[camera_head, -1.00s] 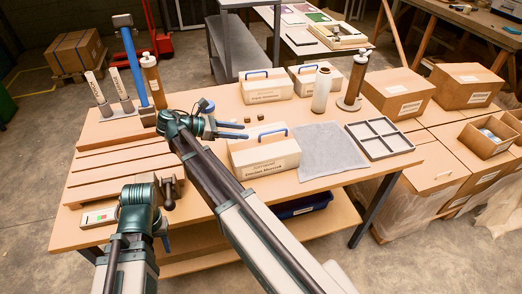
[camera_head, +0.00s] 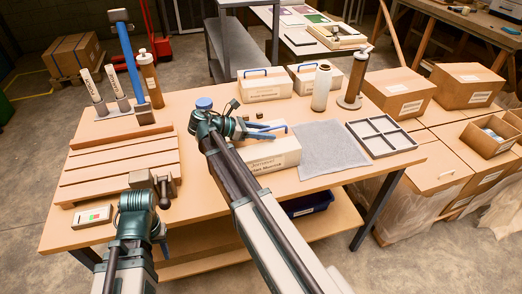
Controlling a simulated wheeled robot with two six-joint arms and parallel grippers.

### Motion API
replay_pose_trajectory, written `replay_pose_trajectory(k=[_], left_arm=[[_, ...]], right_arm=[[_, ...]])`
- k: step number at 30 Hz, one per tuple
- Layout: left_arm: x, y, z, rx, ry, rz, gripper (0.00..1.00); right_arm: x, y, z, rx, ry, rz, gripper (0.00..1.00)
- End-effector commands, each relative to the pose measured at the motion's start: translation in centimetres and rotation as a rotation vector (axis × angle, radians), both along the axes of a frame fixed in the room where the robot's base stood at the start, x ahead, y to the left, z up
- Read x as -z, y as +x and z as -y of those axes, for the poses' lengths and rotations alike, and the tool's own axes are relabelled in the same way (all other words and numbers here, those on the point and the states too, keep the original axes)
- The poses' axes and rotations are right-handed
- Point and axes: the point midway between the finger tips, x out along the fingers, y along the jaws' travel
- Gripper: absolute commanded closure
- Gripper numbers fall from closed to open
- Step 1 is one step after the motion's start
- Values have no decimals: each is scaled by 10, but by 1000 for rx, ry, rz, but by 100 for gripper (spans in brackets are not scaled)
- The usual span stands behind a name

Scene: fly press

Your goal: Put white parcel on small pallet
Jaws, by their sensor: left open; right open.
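Three white boxes with blue handles and printed labels are on the table; I cannot tell which one is the white parcel. The nearest white box (camera_head: 272,158) is partly hidden by my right arm. Two more, the back-left white box (camera_head: 265,88) and the back-right white box (camera_head: 304,79), stand behind it. A low slatted wooden platform (camera_head: 120,172) at the table's left may be the small pallet. My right gripper (camera_head: 268,130) is open over the nearest box, close to its handle; contact is unclear. My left gripper (camera_head: 163,245) is open by the table's front edge, its fingers mostly hidden.
A grey cloth (camera_head: 330,150) and a compartment tray (camera_head: 382,137) lie to the right. A white cylinder (camera_head: 321,88) and a brown bottle (camera_head: 355,78) stand behind them. Cardboard boxes (camera_head: 403,92) are beyond the table.

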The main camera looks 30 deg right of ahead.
Motion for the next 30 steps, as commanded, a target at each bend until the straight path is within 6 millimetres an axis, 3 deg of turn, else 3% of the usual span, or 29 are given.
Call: replay_pose_trajectory(k=[3,10,18,30], left_arm=[[7,0,0,0,0,0,56],[6,0,0,0,0,0,56],[6,0,0,0,0,0,56],[6,0,0,0,0,0,56]], right_arm=[[7,-3,13,2,0,0,51],[6,-3,14,0,0,0,53],[6,-3,13,0,0,0,100],[6,-3,13,0,0,0,100]])
